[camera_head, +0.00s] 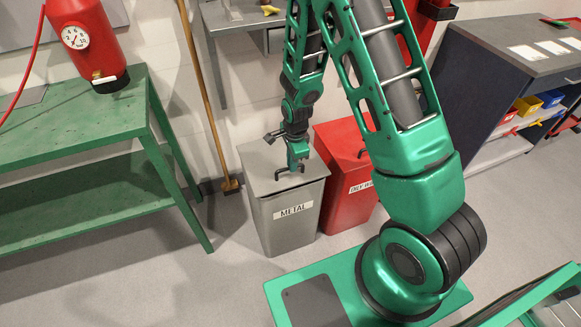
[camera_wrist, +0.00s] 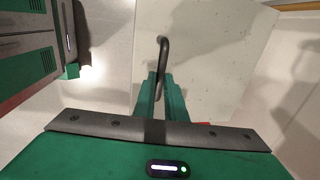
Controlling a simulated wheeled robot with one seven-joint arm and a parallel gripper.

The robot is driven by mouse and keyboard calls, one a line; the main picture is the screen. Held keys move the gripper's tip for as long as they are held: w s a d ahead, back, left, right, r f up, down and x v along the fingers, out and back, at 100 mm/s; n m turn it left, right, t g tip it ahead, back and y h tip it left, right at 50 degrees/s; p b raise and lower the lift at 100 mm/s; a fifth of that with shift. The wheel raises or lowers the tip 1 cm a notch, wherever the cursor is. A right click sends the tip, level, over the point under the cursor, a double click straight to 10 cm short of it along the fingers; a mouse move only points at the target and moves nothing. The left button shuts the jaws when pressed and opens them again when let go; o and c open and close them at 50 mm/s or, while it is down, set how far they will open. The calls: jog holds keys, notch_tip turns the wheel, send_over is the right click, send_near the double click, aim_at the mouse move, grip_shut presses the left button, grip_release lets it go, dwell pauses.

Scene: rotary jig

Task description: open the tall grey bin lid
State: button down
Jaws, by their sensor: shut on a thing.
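The tall grey bin (camera_head: 289,222), labelled METAL, stands on the floor against the wall. Its flat grey lid (camera_head: 262,165) lies level on top and looks shut. In the head view my gripper (camera_head: 290,172) reaches down to the dark handle on the lid. In the wrist view the dark bent handle (camera_wrist: 163,50) runs down between the two green fingers of my gripper (camera_wrist: 160,88), which are closed on it. The pale lid (camera_wrist: 205,55) fills the area around the handle. The bin's inside is hidden.
A red bin (camera_head: 344,207) with its own dark handle stands close on the right. A green workbench (camera_head: 80,125) is to the left, with a red tank (camera_head: 90,45) on it. A broom (camera_head: 205,90) leans between bench and bin. Floor is clear in front.

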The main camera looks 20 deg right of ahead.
jog(key=w+r, duration=1.3)
jog(key=shift+r+g, duration=0.3)
jog(key=shift+r, duration=0.05)
jog(key=shift+s, duration=0.1)
jog(key=c, duration=1.9)
grip_release()
jog(key=shift+f, duration=0.1)
jog(key=shift+o, duration=0.5)
